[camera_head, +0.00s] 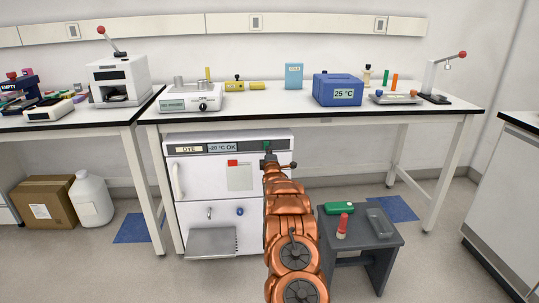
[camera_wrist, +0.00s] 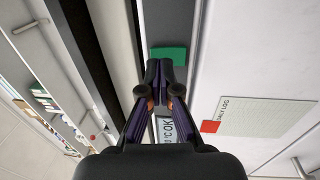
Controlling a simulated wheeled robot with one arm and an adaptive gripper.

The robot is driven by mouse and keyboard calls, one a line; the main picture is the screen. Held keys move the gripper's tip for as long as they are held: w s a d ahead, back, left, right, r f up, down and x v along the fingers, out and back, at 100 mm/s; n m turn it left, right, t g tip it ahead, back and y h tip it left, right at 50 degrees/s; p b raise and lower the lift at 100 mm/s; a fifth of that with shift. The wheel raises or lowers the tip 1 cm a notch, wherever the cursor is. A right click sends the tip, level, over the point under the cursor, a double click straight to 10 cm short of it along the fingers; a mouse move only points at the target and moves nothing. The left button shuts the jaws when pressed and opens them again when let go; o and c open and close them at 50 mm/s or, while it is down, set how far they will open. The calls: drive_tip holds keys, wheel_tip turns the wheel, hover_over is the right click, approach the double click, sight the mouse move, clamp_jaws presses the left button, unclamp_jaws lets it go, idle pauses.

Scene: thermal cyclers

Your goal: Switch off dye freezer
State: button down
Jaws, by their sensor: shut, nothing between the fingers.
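The dye freezer (camera_head: 205,215) is a white unit under the bench, with a "DYE" label and a display (camera_head: 222,147) reading -20 °C OK. A green switch (camera_head: 266,144) sits at the right of its top panel. In the wrist view the green switch (camera_wrist: 168,56) lies just beyond my fingertips, and part of the display (camera_wrist: 167,129) shows between my fingers. My gripper (camera_head: 269,159) is shut and empty, close in front of the panel near the switch; it also shows in the wrist view (camera_wrist: 160,72). I cannot tell whether the tips touch the switch.
The bench top (camera_head: 300,110) overhangs the freezer and carries several instruments, including a blue 25 °C unit (camera_head: 338,89). A grey stool (camera_head: 365,236) with small items stands right of my arm. A grey step (camera_head: 211,243) sticks out at the freezer's bottom. A paper log (camera_head: 240,178) hangs on the freezer.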

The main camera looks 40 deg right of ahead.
drive_tip(key=shift+x, duration=1.05)
drive_tip(key=shift+r, duration=0.1)
drive_tip(key=shift+w+d+r, duration=0.1)
drive_tip(key=shift+w+d, duration=0.05)
drive_tip(key=shift+w+r, duration=0.1)
